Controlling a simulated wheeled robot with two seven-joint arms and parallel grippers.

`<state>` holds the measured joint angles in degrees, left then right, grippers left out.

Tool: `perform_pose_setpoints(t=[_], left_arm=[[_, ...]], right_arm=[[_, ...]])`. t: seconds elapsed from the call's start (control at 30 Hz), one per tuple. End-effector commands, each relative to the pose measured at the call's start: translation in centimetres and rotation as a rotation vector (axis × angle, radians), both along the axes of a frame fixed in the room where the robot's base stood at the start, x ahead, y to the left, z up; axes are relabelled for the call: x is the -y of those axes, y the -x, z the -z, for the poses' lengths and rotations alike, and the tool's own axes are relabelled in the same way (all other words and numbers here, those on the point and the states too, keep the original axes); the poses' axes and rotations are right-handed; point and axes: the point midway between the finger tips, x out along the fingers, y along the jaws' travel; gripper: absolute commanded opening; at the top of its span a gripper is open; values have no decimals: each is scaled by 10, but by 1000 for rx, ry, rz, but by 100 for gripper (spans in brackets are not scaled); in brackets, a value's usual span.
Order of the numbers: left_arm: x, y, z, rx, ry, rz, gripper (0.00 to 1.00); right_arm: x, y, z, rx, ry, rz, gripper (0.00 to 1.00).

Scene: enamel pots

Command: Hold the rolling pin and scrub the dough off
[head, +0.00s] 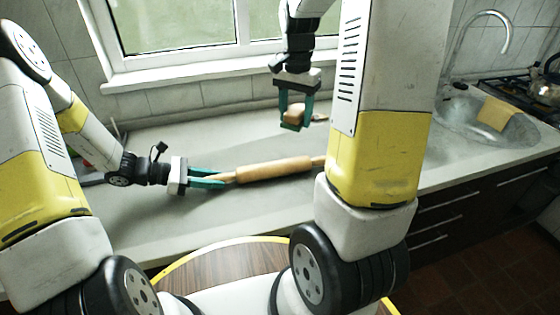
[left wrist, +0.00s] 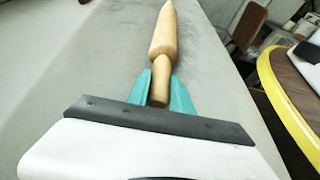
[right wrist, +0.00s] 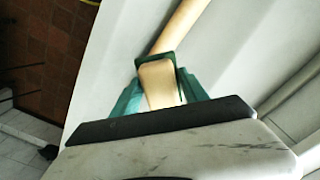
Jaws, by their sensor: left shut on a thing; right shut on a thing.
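The wooden rolling pin (head: 273,169) is held slightly tilted over the grey counter, its right end hidden behind my right arm. My left gripper (head: 225,178) is shut on its left handle. In the left wrist view, the handle (left wrist: 160,86) sits between the green fingers and the pin (left wrist: 164,38) points away. My right gripper (head: 294,122) is shut on a small pale wooden scrubber (head: 294,112), behind and above the pin, apart from it. The right wrist view shows the scrubber (right wrist: 157,84) between the fingers, the pin (right wrist: 181,25) beyond. I cannot make out any dough on the pin.
The counter (head: 240,213) is mostly clear around the pin. A window (head: 180,25) and tiled wall stand behind it. A sink (head: 490,122) with a tap and a yellow cloth (head: 496,113) lies at the right, beside a stove with a kettle (head: 543,90).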

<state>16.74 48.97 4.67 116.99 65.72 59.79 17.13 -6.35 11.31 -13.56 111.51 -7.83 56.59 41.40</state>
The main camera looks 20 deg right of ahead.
Motion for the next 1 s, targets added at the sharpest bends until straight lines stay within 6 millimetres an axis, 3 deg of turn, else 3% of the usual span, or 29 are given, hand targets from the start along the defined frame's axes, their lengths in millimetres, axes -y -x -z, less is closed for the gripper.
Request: perform_pose_setpoints(t=[0.37, 1.0], left_arm=[[1, 0, -1, 0, 3, 1, 0], [1, 0, -1, 0, 3, 1, 0]], right_arm=[[3, 0, -2, 0, 0, 1, 8], [93, 0, -1, -1, 1, 2, 8]])
